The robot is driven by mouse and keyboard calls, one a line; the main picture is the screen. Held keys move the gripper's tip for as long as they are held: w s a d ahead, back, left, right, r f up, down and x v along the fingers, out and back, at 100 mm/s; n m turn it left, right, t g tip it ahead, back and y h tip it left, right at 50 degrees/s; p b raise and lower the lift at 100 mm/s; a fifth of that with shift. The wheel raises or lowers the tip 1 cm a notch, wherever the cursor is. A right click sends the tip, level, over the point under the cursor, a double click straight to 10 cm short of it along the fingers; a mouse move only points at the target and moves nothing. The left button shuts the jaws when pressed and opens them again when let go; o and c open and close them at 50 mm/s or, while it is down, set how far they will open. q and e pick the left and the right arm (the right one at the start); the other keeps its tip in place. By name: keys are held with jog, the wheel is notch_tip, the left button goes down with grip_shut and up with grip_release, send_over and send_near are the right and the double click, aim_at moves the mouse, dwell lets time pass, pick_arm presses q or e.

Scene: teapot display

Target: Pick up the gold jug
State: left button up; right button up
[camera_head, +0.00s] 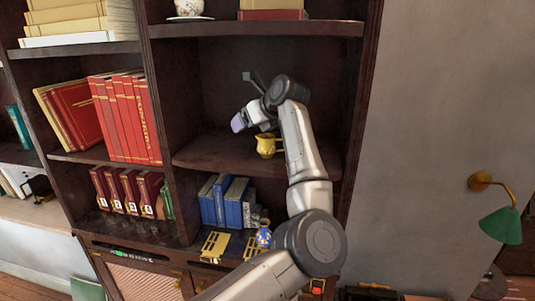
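The gold jug (266,146) stands upright on the middle shelf of the right bookcase bay. The one arm in view comes up from the bottom, left of centre, and I take it as my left arm. Its gripper (242,100) is above and a little left of the jug, inside the same bay. Two finger parts show apart, one higher and one lower, with nothing between them. The gripper looks apart from the jug. My forearm passes close to the jug's right side. My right gripper is not in view.
Blue books (220,200) and a small blue-and-white vase (264,234) are on the shelf below. Red books (125,117) fill the left bay behind a dark upright divider (165,110). A shelf board (255,29) is overhead. The jug's shelf (208,153) is bare at left.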

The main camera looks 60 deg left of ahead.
aim_at(268, 136)
pick_arm(q)
jog(key=w+d+t+h, duration=0.1)
jog(key=d, duration=0.1)
jog(key=w+d+h, duration=0.1)
jog(key=d+h, duration=0.1)
jog(key=d+r+m+t+h+b, duration=0.1)
jog(key=d+h, duration=0.1)
jog(key=d, duration=0.1)
jog(key=shift+w+t, duration=0.3)
jog(key=shift+w, duration=0.1)
jog(key=shift+a+f+h, duration=0.15)
jog(key=shift+f+h, duration=0.25)
jog(key=shift+f, duration=0.15)
jog(key=p+x, duration=0.2)
jog(key=x, duration=0.2)
jog(key=shift+s+a+f, duration=0.2)
jog(key=shift+a+f, duration=0.05)
jog(key=shift+f, duration=0.05)
jog(key=shift+a+f, duration=0.25)
jog(key=shift+f, duration=0.3)
jog(key=c, duration=1)
